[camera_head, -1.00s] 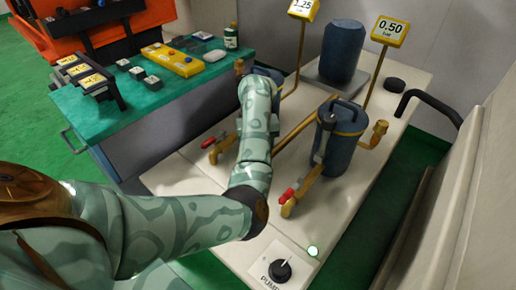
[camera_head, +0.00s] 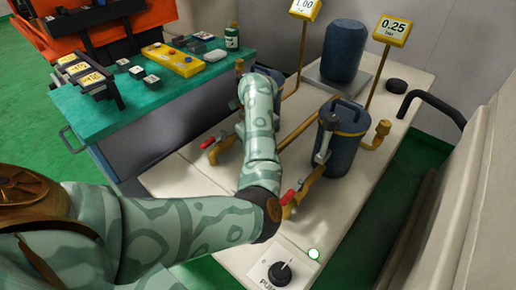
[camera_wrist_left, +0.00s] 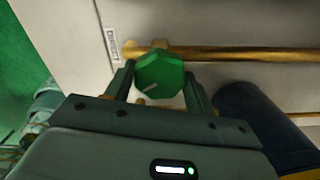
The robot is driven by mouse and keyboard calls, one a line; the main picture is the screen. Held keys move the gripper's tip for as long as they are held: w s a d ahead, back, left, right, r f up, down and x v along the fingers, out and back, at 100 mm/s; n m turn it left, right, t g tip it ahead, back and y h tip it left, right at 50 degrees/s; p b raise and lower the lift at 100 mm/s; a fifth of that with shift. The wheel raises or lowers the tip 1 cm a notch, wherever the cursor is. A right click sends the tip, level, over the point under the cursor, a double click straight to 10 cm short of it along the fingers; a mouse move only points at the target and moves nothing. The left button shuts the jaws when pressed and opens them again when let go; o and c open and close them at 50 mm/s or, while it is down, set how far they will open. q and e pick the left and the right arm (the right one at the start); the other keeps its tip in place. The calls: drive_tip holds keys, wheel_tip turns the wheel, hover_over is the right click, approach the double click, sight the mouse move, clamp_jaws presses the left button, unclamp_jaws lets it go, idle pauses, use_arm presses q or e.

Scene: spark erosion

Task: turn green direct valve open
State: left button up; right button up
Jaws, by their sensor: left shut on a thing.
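The green valve knob (camera_wrist_left: 166,66) shows in the left wrist view, many-sided, with a pale mark toward its lower left. It sits by a brass pipe (camera_wrist_left: 230,54). My left gripper (camera_wrist_left: 158,80) has one finger on each side of the knob and is shut on it. In the head view my left arm reaches over the pale bench (camera_head: 232,258); its gripper and the green knob are hidden there. My right gripper is in neither view.
Two brass valves with red handles (camera_head: 208,142) (camera_head: 287,197) stand near my left forearm. Blue vessels (camera_head: 342,132) (camera_head: 344,50), a pump dial (camera_head: 282,272) and yellow displays reading 1.00 (camera_head: 304,8) and 0.25 (camera_head: 391,29) are on the bench. A teal-topped cabinet (camera_head: 140,118) stands left.

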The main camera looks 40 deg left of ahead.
use_arm(q)
drive_tip(key=o, duration=1)
wheel_tip(320, 180, up, 16)
drive_tip(key=p, duration=0.7)
drive_tip(key=shift+p, duration=0.3)
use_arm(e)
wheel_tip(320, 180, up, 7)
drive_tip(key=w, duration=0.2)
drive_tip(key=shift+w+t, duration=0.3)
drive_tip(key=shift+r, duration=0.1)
